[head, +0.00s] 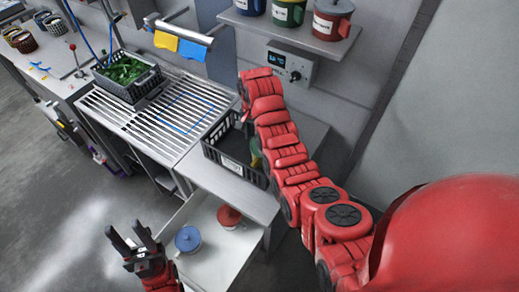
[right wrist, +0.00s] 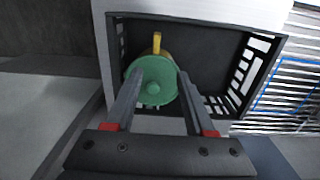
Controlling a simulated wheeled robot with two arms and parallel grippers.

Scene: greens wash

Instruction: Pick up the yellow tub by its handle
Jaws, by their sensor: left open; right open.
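A tub with a round green lid (right wrist: 152,82) and a yellow handle (right wrist: 157,42) stands in a black crate (right wrist: 190,27) in the right wrist view. In the head view, my right arm hides most of the tub and the gripper, while the crate (head: 228,165) shows beside the arm. My left gripper (head: 126,235) is open and empty, low at the front.
A slotted drainboard (head: 110,108) lies left of the crate, with a basket of greens (head: 152,84) on it. Blue-lidded (head: 188,239) and red-lidded (head: 229,216) pots stand on a lower shelf. Several tubs stand on a wall shelf (head: 270,32). Yellow and blue cloths (head: 192,50) hang from a bar.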

